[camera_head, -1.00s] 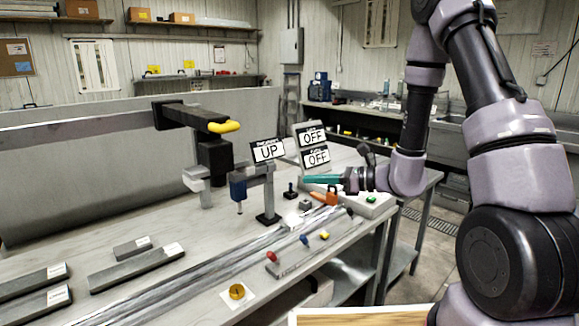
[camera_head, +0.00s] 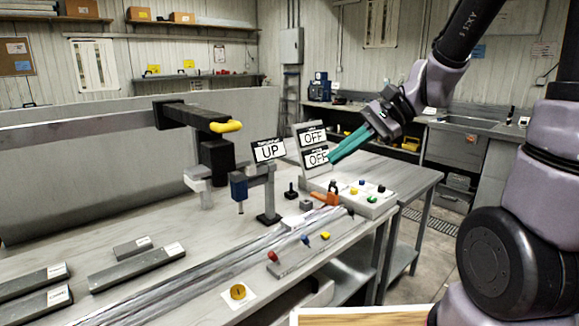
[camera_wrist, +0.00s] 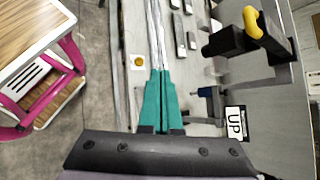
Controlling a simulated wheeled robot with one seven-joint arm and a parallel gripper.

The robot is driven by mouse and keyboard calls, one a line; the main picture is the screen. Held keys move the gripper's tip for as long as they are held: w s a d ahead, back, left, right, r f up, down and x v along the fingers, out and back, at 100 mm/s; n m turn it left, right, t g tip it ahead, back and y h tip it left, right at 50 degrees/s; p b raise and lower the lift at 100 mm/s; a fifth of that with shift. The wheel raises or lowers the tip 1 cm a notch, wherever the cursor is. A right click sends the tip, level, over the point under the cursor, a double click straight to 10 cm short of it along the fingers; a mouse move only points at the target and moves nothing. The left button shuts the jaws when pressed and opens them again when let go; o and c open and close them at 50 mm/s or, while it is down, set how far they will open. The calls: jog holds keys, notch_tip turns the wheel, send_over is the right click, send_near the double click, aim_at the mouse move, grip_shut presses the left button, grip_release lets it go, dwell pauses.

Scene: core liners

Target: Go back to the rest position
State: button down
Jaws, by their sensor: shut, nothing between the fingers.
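My gripper (camera_head: 346,147) has teal fingers and hangs in the air above the right part of the workbench, in front of the OFF signs (camera_head: 314,146). In the wrist view the fingers (camera_wrist: 162,85) lie side by side, shut with nothing between them. The gripper touches nothing that I can see. Below it is a white control box (camera_head: 372,204) with several coloured buttons and an orange handle (camera_head: 327,199).
The workbench (camera_head: 120,285) carries a black arm with a yellow handle (camera_head: 225,127), an UP sign (camera_head: 268,150), long clear liners (camera_head: 215,268) and grey bars (camera_head: 137,268). A wooden-topped stand with pink legs (camera_wrist: 72,50) is at left in the wrist view.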

jog(key=s+d+r+n+t+h, duration=0.2)
jog(key=d+r+t+h, duration=0.1)
jog(key=d, duration=0.4)
jog(key=s+d+r+n+t+h, duration=0.2)
jog(key=d+r+n+t+h, duration=0.1)
jog(key=d+r, duration=0.4)
jog(key=shift+s+d+t+h, duration=0.2)
jog(key=shift+t+h, duration=0.5)
jog(key=shift+h, duration=0.4)
